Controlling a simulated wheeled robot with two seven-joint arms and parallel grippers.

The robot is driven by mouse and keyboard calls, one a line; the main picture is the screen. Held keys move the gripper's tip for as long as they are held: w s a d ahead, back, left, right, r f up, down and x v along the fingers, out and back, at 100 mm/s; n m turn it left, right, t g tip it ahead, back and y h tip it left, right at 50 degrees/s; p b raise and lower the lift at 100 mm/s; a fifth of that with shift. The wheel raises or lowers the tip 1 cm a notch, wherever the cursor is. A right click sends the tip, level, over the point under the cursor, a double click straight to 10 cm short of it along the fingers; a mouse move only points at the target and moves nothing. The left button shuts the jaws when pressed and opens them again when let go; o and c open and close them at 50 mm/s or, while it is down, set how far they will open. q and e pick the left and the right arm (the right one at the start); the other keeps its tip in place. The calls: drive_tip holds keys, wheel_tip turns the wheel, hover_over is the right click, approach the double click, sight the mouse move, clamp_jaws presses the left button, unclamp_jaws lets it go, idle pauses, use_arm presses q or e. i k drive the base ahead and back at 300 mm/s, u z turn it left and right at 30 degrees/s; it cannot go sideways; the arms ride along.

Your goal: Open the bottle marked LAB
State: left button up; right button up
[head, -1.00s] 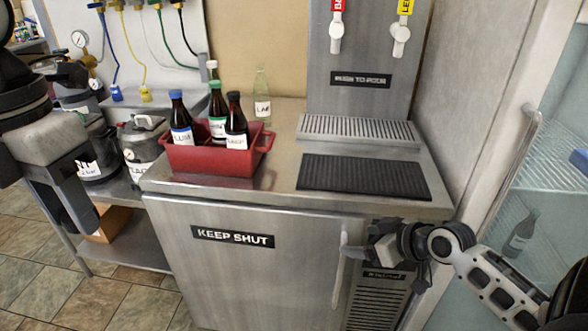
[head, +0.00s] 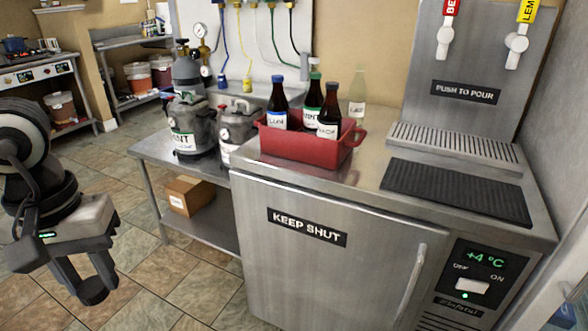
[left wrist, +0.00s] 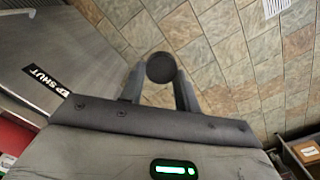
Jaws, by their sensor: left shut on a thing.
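The clear, pale bottle (head: 357,88) stands on the steel counter behind the right end of the red crate. Its small white label is hard to read now, and I cannot tell whether it has a cap. My left gripper (head: 88,284) is low at the left, over the floor and well away from the bottle. It is shut on a small dark round thing (left wrist: 160,67), which shows between the fingertips in the left wrist view. My right gripper is out of view.
The red crate (head: 300,146) holds dark bottles with blue, green and black caps. A drip tray (head: 455,146) and black mat (head: 458,190) lie to the right. Grey kegs (head: 190,130) stand on the side shelf. A cardboard box (head: 189,196) sits below.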

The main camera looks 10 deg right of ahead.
sight(358, 89)
drive_tip(key=z, duration=0.5)
drive_tip(key=k, duration=0.6)
drive_tip(key=z, duration=1.45)
drive_tip(key=i, duration=1.4)
drive_tip(key=u, duration=0.2)
